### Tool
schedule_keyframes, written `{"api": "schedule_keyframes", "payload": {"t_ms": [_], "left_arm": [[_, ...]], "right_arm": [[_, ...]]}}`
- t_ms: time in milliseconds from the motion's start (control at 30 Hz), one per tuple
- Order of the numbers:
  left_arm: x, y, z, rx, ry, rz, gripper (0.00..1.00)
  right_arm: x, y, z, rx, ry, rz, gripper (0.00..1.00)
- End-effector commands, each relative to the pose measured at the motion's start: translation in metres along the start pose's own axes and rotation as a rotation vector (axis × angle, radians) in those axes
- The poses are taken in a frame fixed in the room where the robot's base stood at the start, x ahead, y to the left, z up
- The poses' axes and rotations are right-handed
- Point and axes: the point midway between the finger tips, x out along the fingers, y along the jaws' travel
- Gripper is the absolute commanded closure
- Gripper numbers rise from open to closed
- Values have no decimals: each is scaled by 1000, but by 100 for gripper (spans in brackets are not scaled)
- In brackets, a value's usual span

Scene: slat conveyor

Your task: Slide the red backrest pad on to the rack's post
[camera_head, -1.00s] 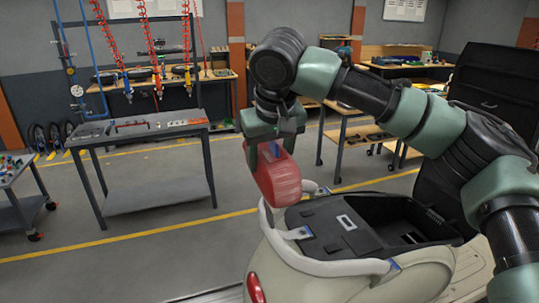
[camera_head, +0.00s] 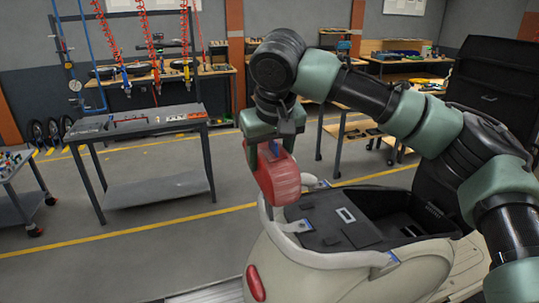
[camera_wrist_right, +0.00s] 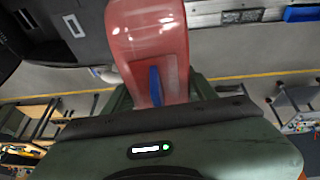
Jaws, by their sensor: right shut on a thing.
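The red backrest pad (camera_head: 279,180) hangs upright below my right gripper (camera_head: 268,148), which is shut on its upper part. In the right wrist view the pad (camera_wrist_right: 150,35) fills the top middle, with a blue finger strip (camera_wrist_right: 155,86) against it. The pad's lower end overlaps the far left part of the pale tubular rack (camera_head: 331,260) at the scooter's rear. I cannot tell whether they touch. The rack's post is not clearly visible; the pad may hide it. My left gripper is not in view.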

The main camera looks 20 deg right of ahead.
Motion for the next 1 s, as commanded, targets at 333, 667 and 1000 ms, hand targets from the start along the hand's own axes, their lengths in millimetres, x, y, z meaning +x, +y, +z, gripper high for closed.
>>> {"api": "schedule_keyframes", "payload": {"t_ms": [333,667,1000], "left_arm": [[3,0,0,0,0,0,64],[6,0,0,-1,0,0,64],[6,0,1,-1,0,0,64]], "right_arm": [[10,0,4,1,1,0,100],[19,0,8,0,2,-1,100],[22,0,9,1,3,0,38]]}}
